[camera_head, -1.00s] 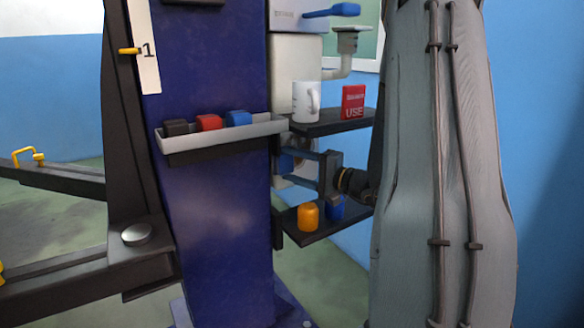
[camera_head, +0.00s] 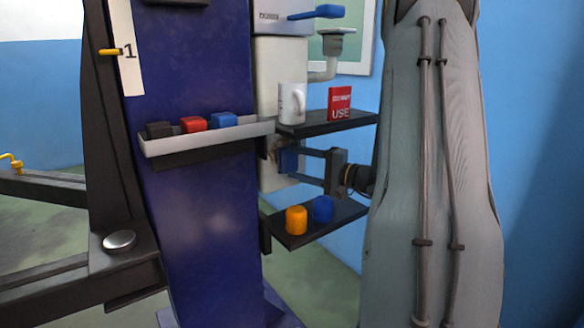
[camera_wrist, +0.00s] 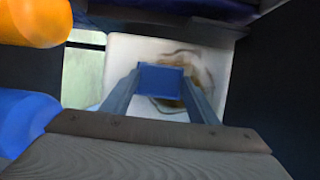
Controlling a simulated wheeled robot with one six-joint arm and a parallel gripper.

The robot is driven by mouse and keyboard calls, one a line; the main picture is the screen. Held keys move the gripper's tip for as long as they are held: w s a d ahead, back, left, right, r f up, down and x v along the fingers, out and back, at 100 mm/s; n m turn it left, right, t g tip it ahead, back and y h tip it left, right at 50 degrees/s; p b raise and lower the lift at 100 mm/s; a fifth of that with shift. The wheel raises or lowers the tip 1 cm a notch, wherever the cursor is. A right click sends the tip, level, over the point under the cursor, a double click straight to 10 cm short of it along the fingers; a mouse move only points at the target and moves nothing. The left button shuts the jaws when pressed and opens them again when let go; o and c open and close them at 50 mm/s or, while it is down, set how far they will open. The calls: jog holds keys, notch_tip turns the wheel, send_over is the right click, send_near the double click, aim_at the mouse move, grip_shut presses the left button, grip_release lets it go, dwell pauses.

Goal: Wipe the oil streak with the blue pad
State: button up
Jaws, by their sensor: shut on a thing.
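My gripper (camera_head: 291,163) is shut on the blue pad (camera_head: 287,160), in front of the white panel (camera_head: 268,180) between two dark shelves. In the wrist view my gripper (camera_wrist: 162,80) holds the blue pad (camera_wrist: 160,78) between its two fingers. The brown oil streak (camera_wrist: 198,74) spreads on the white panel (camera_wrist: 120,52) around the pad, which hides its middle. I cannot tell whether the pad touches the panel.
An orange cylinder (camera_head: 296,220) and a blue cylinder (camera_head: 322,208) stand on the lower shelf (camera_head: 345,214). A white mug (camera_head: 291,103) and a red box (camera_head: 340,103) stand on the upper shelf (camera_head: 325,125). A tray (camera_head: 207,138) on the blue column holds coloured blocks.

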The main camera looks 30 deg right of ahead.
jog(key=shift+d+b, duration=0.6)
jog(key=shift+d, duration=3)
jog(key=shift+a+r+p, duration=0.3)
jog(key=shift+a+r, duration=0.25)
jog(key=shift+a, duration=0.35)
jog(key=shift+a+r+p, duration=0.25)
jog(key=shift+a+r, duration=0.3)
jog(key=shift+a, duration=0.35)
